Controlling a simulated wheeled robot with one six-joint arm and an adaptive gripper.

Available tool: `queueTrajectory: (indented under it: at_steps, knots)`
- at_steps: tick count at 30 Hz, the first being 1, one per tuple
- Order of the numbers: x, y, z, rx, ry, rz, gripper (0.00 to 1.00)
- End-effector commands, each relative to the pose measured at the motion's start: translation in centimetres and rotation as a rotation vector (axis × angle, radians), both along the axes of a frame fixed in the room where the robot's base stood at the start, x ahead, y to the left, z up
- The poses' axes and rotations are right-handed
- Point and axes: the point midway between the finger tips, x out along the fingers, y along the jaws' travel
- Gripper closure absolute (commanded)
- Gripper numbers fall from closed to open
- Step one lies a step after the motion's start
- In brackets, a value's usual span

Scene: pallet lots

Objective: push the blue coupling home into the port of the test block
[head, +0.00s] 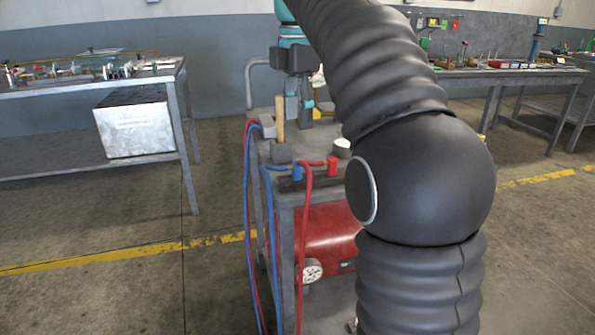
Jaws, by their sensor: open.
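My gripper (299,118) points down over the back of the grey cart top. Its fingers are apart, and I see nothing held between them. The blue coupling (296,171) stands upright near the front of the cart, with a blue hose running from it to the left. It is nearer the camera than my gripper and well apart from it. A red coupling (332,166) with a red hose stands to its right. Both are at a low dark block (290,185), which may be the test block. I cannot make out the port or how deep the blue coupling sits.
A tool with a wooden handle (279,122) stands upright in front of my gripper. A white-topped round item (342,147) sits to the right. Red and blue hoses hang off the cart's left side (249,200). A red tank (325,240) is below. My arm hides the cart's right side.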

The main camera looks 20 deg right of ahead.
Motion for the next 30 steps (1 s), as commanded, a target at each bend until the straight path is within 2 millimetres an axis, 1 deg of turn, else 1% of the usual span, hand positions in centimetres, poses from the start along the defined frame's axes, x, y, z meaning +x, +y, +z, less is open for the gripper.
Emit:
queueTrajectory:
  at_steps: [3,10,15,25,28,30]
  knots:
    - [-0.1,0.0,-1.7,0.000,0.003,0.000,0.48]
    - [-0.1,0.0,-4.9,0.000,0.002,0.000,0.48]
    - [-0.1,0.0,-5.7,0.000,0.000,0.000,0.48]
    - [-0.1,0.1,-5.9,0.000,0.000,0.000,0.48]
    - [-0.3,0.2,-6.9,0.000,0.001,0.000,0.48]
    - [-0.5,0.3,-8.0,0.000,0.002,0.000,0.48]
